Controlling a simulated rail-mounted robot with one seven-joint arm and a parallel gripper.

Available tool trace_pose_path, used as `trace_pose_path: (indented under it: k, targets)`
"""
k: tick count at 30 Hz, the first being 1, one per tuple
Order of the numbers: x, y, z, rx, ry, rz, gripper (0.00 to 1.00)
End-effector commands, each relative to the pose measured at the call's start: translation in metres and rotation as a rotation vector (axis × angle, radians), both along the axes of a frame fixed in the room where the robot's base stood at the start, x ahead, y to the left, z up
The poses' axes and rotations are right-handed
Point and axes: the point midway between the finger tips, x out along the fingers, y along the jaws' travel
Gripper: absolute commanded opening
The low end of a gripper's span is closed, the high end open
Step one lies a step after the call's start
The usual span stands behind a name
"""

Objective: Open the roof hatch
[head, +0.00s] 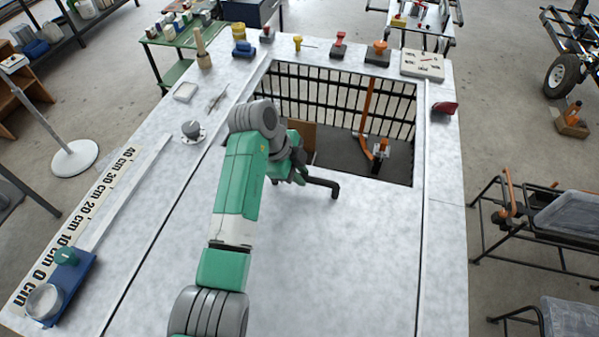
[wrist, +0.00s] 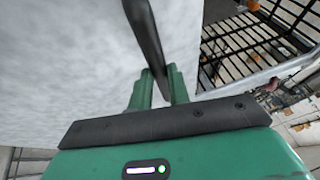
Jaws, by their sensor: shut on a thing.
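The roof hatch (head: 345,255) looks like the pale speckled panel between two long dark seams, on the near side of a rectangular opening. A black bar handle (head: 322,183) stands at the panel's far edge, by the opening. My gripper (head: 300,172) is at this handle, partly hidden by my wrist. In the wrist view my green fingers (wrist: 160,80) are closed on the black handle (wrist: 147,35), which runs up between them. The opening beyond the panel is uncovered and shows the inside below.
Black bars (head: 340,97) line the opening's far wall. An orange arm with a small mechanism (head: 379,149) stands inside. Small knobs and levers line the far rim. A grey dial (head: 192,131) and a blue tray (head: 70,280) sit on the left. The panel's near surface is clear.

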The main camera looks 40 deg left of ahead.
Motion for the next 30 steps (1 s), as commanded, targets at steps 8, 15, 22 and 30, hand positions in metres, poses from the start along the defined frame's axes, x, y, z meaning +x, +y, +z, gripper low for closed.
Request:
trace_pose_path:
  k: [8,15,22,30]
  targets:
    - [0.000,0.000,0.000,0.000,-0.001,0.000,0.40]
    - [0.000,0.000,0.000,0.000,-0.001,0.000,0.40]
    - [-0.011,0.009,0.029,0.004,-0.006,0.002,0.40]
    - [-0.025,0.019,0.067,0.001,-0.003,0.001,0.40]
